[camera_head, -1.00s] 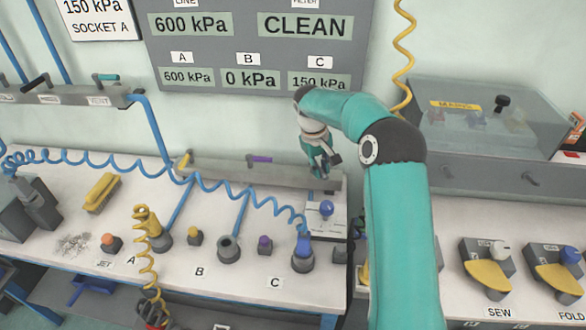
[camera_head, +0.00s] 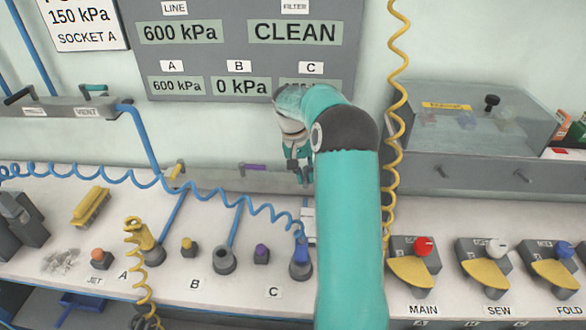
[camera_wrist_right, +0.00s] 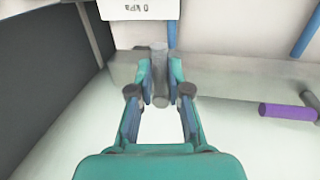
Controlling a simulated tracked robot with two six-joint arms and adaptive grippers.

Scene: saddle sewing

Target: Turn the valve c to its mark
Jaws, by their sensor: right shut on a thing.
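Valve c is mostly hidden behind my right gripper (camera_head: 302,170) at the right end of the grey rail (camera_head: 220,180). In the right wrist view, the fingers of my right gripper (camera_wrist_right: 160,95) are closed about a grey part (camera_wrist_right: 159,62), apparently valve c's handle. Its mark cannot be made out. The C label (camera_head: 311,68) shows on the wall panel, but my arm covers most of the reading below it. My left gripper is not in view.
A purple valve handle (camera_head: 255,167) lies along the rail, left of my right gripper. A blue coiled hose (camera_head: 225,205) crosses in front of the rail to the blue fitting (camera_head: 300,262). A yellow coiled hose (camera_head: 397,100) hangs right of my arm.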

